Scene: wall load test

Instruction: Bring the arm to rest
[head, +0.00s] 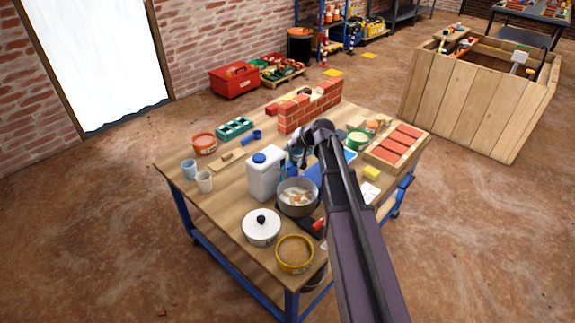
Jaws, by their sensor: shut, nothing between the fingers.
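My arm (352,225) reaches from the bottom right up over the workbench and bends down at its wrist. My gripper (292,168) is shut and empty. It points down over the middle of the bench, just right of a white jug with a blue cap (264,174) and behind a grey pot with pale contents (298,196). It is small and dark here, and I cannot tell whether it touches anything.
A wooden crate (475,95) stands back right. The floor around is mostly clear.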

